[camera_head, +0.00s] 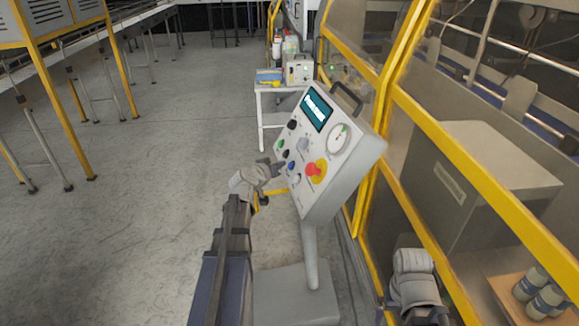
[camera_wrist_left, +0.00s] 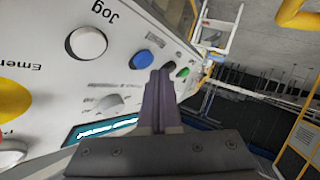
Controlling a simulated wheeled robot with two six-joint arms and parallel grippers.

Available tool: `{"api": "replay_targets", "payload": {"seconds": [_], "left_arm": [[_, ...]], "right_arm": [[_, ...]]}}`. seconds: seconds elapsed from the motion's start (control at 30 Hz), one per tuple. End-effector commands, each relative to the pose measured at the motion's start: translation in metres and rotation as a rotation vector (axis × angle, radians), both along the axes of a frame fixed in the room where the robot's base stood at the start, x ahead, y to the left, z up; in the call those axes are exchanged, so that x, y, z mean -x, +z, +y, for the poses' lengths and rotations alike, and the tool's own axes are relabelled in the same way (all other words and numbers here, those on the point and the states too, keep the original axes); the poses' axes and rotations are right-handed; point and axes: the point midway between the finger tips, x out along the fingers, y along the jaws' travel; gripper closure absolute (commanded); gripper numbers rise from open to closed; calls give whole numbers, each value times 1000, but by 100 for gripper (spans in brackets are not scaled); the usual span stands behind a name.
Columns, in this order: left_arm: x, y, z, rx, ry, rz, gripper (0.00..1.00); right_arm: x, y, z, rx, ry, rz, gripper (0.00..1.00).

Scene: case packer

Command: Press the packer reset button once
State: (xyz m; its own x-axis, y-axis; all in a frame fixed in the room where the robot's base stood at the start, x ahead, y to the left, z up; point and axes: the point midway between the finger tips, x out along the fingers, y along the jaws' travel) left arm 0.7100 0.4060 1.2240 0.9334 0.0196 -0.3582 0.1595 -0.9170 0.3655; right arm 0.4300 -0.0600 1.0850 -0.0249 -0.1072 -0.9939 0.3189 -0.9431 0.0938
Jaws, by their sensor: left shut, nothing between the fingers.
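The tilted control panel (camera_head: 330,190) of a pale grey pedestal box carries several buttons. A blue button (camera_head: 291,165) sits at its left side; it also shows in the left wrist view (camera_wrist_left: 142,59), with no readable label. My left gripper (camera_head: 280,166) is shut and empty, its tips close to the panel face. In the left wrist view the dark fingers (camera_wrist_left: 160,76) are together, just beside the blue button and over part of a black button (camera_wrist_left: 169,66). Contact cannot be told. My right arm shows at lower right, its fingers out of frame.
A red emergency stop on yellow (camera_head: 316,170) is right of the blue button. A green button (camera_head: 281,144) and white button (camera_head: 297,178) are near it. Yellow-framed guarding (camera_head: 440,140) stands close on the right. A white table (camera_head: 275,88) is behind.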

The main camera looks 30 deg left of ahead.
Motion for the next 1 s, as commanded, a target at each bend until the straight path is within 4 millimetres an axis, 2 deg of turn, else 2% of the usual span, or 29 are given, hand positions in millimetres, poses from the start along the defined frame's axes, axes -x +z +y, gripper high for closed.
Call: {"api": "replay_targets", "payload": {"seconds": [1.0], "left_arm": [[-7,-6,-7,0,0,0,100]], "right_arm": [[0,-6,0,0,0,0,0]]}}
